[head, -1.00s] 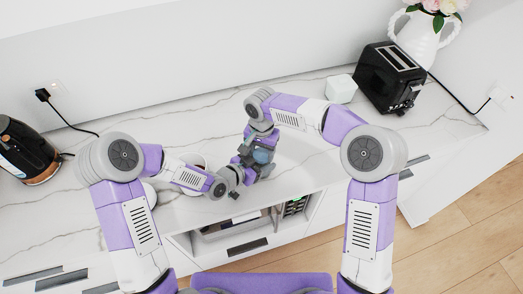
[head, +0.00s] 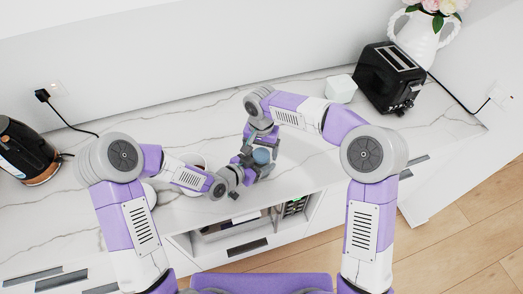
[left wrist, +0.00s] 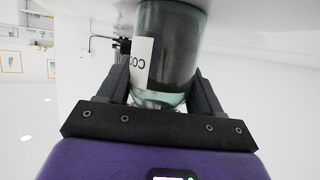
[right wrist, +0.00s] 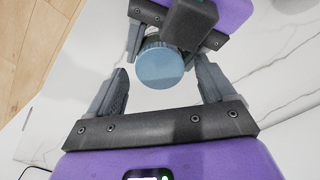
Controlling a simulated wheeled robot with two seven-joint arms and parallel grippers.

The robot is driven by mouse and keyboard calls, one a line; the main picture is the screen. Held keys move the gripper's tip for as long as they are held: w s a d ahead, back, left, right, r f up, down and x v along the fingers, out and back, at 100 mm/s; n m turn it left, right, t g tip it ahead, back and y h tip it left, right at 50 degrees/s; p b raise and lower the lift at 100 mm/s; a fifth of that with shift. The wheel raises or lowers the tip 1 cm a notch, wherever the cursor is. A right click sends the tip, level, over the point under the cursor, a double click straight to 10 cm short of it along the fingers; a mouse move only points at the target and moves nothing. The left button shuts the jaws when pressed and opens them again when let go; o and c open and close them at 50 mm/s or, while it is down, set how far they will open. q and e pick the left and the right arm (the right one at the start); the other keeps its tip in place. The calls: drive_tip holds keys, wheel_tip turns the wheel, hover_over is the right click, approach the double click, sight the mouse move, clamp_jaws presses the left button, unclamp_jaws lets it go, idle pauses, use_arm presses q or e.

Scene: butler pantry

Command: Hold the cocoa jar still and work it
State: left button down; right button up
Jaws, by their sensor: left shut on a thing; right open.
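The cocoa jar (left wrist: 172,50) is clear glass with dark contents and a white label, partly readable as "CO". Its round blue-grey lid (right wrist: 160,66) is on top, and the lid also shows in the head view (head: 262,156). My left gripper (left wrist: 160,72) is shut on the jar's body, one finger on each side, with the jar at the counter. My right gripper (right wrist: 163,72) is above the jar, open, with its fingers either side of the lid and visible gaps to it. In the head view the grippers hide most of the jar's body.
The marble counter (head: 330,140) has free room right of the jar. A white cube (head: 341,89) and a black toaster (head: 390,78) stand back right. A black kettle (head: 24,150) is far left. Pale crockery (head: 197,160) is partly hidden behind my left arm.

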wheel_tip(320, 180, up, 4)
drive_tip(key=shift+f, duration=0.1)
drive_tip(key=shift+c, duration=0.2)
drive_tip(key=m, duration=0.1)
drive_tip(key=r+m, duration=0.1)
drive_tip(key=m, duration=0.1)
drive_tip(key=shift+r, duration=0.3)
drive_tip(key=m, duration=0.1)
drive_tip(key=r+m, duration=0.1)
drive_tip(key=m, duration=0.1)
drive_tip(key=shift+r, duration=0.3)
drive_tip(key=shift+m, duration=0.3)
drive_tip(key=shift+f, duration=3.9)
drive_tip(key=c, duration=1.1)
drive_tip(key=n, duration=0.6)
drive_tip(key=shift+n, duration=0.4)
